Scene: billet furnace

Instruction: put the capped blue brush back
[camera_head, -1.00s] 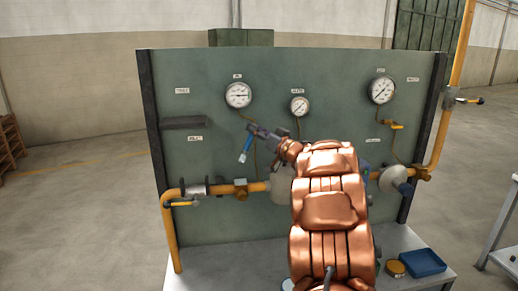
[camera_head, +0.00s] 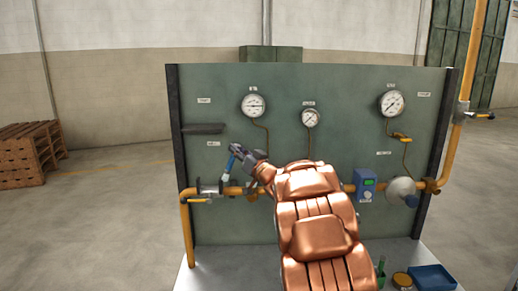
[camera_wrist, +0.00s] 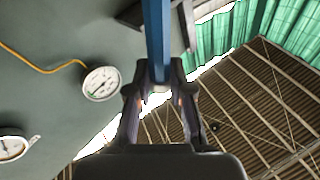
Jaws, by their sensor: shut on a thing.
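The blue brush (camera_head: 230,162) is in my gripper (camera_head: 240,152), in front of the left part of the green panel. It hangs tilted, with a pale end, probably the cap, pointing down just above the yellow pipe's left valve. In the wrist view my gripper (camera_wrist: 160,78) is shut on the blue handle (camera_wrist: 157,35), which runs up out of the frame; the cap is not seen there. A small dark shelf (camera_head: 203,128) sticks out of the panel, up and left of my gripper, and carries nothing that I can see.
The yellow pipe with its left valve (camera_head: 208,190) runs low across the panel. Gauges (camera_head: 254,105) sit above. A blue box (camera_head: 365,184) is at right. A blue tray (camera_head: 432,278) and yellow tin (camera_head: 402,280) stand on the bench. The panel between shelf and left gauge is clear.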

